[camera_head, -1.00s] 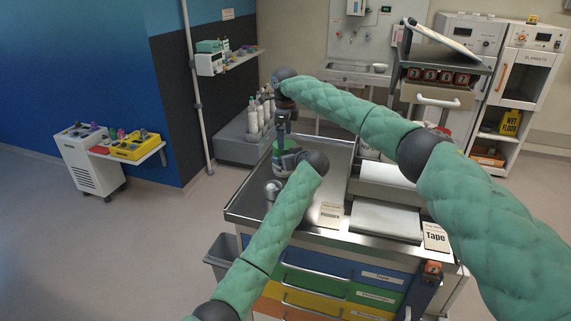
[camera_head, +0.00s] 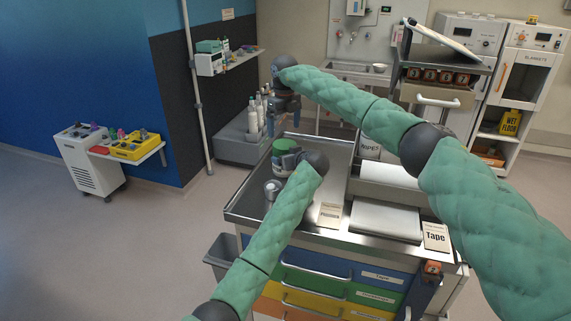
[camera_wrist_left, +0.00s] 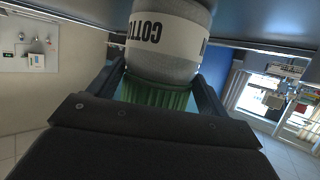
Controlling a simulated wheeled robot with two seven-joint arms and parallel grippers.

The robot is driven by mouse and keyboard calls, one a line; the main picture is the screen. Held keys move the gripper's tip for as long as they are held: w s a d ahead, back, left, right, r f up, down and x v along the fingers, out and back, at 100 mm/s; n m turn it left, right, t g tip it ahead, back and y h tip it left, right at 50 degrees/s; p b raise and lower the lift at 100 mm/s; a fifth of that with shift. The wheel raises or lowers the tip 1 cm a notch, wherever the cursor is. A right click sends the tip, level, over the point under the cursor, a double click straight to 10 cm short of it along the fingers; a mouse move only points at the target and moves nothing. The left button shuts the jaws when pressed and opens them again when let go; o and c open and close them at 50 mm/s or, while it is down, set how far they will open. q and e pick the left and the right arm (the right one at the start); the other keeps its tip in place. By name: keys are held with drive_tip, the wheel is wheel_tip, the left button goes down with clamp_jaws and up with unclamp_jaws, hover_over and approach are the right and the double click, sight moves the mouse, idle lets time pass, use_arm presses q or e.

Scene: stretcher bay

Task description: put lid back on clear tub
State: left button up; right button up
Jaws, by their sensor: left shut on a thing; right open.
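The clear tub (camera_wrist_left: 165,45), with a white band that reads partly as COTTON, stands on the steel top of the cart (camera_head: 246,204). The green lid (camera_head: 284,145) sits on top of it and looks level; it also shows in the left wrist view (camera_wrist_left: 150,93), which is upside down. My left gripper (camera_head: 285,164) is shut on the tub, with a finger on each side just by the lid. My right gripper (camera_head: 296,118) is open and empty, above and behind the tub, apart from the lid.
A small metal pot (camera_head: 272,188) stands in front of the tub. Bottles (camera_head: 254,118) stand behind on a grey unit.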

sight(285, 144)
drive_tip(key=m, duration=0.3)
drive_tip(key=shift+f, duration=0.1)
drive_tip(key=shift+f, duration=0.15)
drive_tip(key=shift+f, duration=3.9)
drive_tip(key=c, duration=1)
drive_tip(key=o, duration=1.1)
